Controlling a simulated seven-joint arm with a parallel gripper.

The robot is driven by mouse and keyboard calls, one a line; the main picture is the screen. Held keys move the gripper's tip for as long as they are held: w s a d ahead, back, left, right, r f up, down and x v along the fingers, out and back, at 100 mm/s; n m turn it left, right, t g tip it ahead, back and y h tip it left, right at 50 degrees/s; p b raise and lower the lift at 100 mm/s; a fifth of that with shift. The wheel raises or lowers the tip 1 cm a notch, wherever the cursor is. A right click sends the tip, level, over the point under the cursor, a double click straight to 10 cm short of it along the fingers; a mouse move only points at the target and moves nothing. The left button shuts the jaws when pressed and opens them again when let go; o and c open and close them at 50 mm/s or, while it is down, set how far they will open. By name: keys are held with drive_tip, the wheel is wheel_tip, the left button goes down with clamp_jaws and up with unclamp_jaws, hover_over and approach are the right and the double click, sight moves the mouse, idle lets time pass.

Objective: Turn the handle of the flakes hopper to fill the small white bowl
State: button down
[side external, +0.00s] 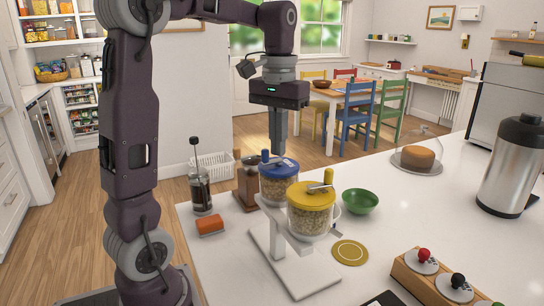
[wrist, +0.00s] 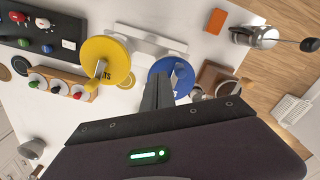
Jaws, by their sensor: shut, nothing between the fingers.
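Two clear hoppers full of grain-like bits hang on a white stand (side external: 290,262). One has a blue lid (side external: 279,167) with a blue-knobbed handle; it also shows in the wrist view (wrist: 183,80). The other has a yellow lid (side external: 311,196) with a gold-coloured handle; it also shows in the wrist view (wrist: 116,60). The yellow lid's lettering ends in "TS"; the blue lid's is mostly hidden, so I cannot tell which is the flakes hopper. My gripper (side external: 279,152) is shut and empty, pointing down above the blue lid. I see no small white bowl in either view.
A green bowl (side external: 359,201) stands right of the hoppers, and a yellow round mat (side external: 350,252) lies in front. A French press (side external: 200,190), an orange block (side external: 210,226) and a wooden grinder (side external: 247,182) stand left. A knobbed wooden rack (side external: 436,284) is front right.

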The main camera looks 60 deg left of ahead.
sight(278, 172)
drive_tip(key=shift+f, duration=1.65)
